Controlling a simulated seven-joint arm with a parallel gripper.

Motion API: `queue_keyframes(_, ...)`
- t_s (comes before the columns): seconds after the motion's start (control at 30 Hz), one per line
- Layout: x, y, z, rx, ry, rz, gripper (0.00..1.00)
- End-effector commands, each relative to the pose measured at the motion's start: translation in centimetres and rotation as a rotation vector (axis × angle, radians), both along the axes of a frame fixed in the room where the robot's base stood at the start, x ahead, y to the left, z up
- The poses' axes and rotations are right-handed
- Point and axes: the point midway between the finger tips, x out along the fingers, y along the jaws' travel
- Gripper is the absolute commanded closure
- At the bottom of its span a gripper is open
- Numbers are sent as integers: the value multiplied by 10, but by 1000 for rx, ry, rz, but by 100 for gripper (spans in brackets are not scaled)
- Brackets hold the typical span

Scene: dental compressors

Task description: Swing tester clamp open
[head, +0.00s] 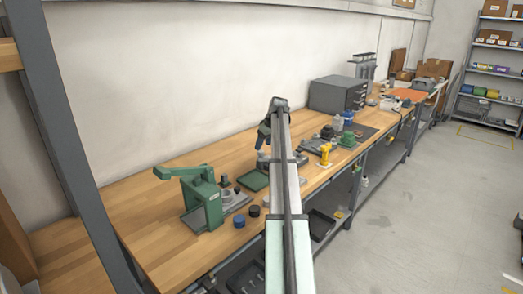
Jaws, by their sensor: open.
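My arm reaches up from the bottom middle and bends down over the workbench (150,235). My gripper (261,145) is at its end, small and dark, open above the middle of the bench. A grey fixture (263,162) shows just below it, partly hidden by my arm; it may be the tester, but its clamp cannot be made out. I cannot tell whether the gripper touches it. More grey fixture parts (313,146) lie right of the arm, beside a yellow upright tool (325,154).
A green press (203,196) with a long lever stands at left. A green tray (253,181), a blue cap (239,221) and a black cap (254,211) lie near it. A grey drawer cabinet (338,94) stands farther back. Bare wood shows at front left.

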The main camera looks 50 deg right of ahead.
Motion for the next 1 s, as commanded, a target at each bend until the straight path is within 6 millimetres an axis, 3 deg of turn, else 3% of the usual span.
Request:
queue_keyframes(0.1,7,0,-17,1,2,-1,40)
queue_keyframes(0.3,13,0,-33,1,1,-1,40)
queue_keyframes(0.7,16,0,-38,0,0,-1,40)
queue_keyframes(1.0,15,0,-38,0,0,-1,66)
